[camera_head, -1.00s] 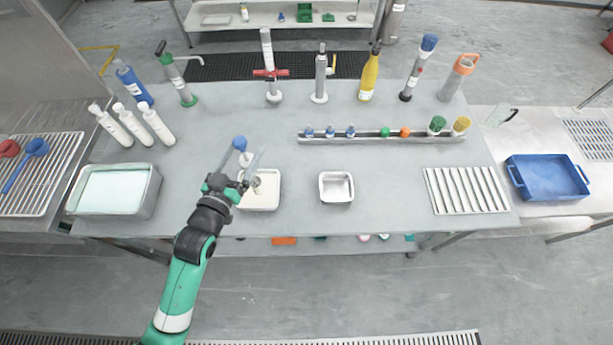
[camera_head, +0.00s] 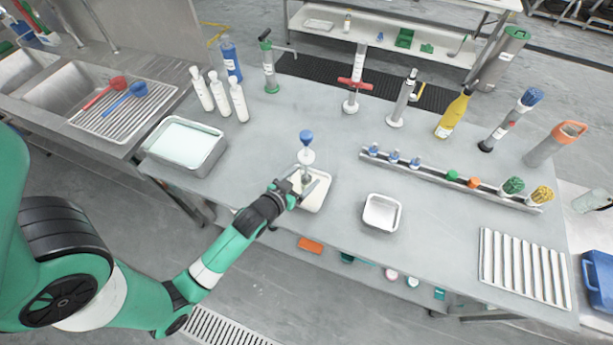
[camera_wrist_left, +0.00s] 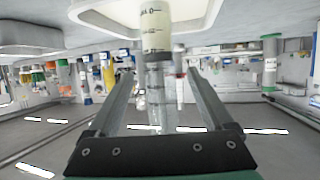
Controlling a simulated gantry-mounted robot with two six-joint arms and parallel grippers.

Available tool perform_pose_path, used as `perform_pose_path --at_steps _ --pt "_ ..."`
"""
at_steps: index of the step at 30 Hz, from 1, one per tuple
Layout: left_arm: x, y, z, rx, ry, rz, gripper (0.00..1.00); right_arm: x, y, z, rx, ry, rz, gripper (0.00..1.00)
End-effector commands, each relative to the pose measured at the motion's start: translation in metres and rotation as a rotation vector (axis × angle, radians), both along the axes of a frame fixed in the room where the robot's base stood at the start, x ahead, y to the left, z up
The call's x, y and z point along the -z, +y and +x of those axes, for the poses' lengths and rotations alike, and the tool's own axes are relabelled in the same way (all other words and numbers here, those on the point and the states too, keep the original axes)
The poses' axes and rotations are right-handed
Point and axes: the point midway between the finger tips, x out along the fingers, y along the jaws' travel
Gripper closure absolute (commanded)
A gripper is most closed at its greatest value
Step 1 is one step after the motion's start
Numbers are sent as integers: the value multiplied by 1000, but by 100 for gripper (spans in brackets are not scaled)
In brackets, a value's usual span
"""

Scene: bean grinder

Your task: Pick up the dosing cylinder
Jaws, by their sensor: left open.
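The dosing cylinder (camera_head: 305,174) appears to stand upright in a white tray (camera_head: 324,190) near the table's front edge, with a white collar and blue knob on top. In the left wrist view the cylinder (camera_wrist_left: 155,32) is clear, with scale marks and a cream-coloured part at the tray end. My left gripper (camera_head: 300,188) is beside it, low over the tray. In the left wrist view its open fingers (camera_wrist_left: 158,84) lie either side of the cylinder; I see no contact. My right gripper is not in view.
A larger pale-filled basin (camera_head: 187,146) is at the left. A rail of coloured caps (camera_head: 440,177) runs behind, with several tall tools and bottles further back. The table between tray and basin is clear.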

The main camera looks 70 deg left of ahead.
Motion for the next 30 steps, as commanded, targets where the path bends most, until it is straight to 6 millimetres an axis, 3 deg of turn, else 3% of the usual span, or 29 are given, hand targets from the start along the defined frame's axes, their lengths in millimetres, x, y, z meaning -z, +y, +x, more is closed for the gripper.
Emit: perform_pose_path --at_steps 9,17,20,30 --pt "17 24 36 0 -2 0 15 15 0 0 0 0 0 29" --pt "17 27 40 0 -1 1 15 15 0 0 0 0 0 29" --pt "17 27 40 0 -1 1 29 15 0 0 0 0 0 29" --pt "17 27 40 0 -1 1 91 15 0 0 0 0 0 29"
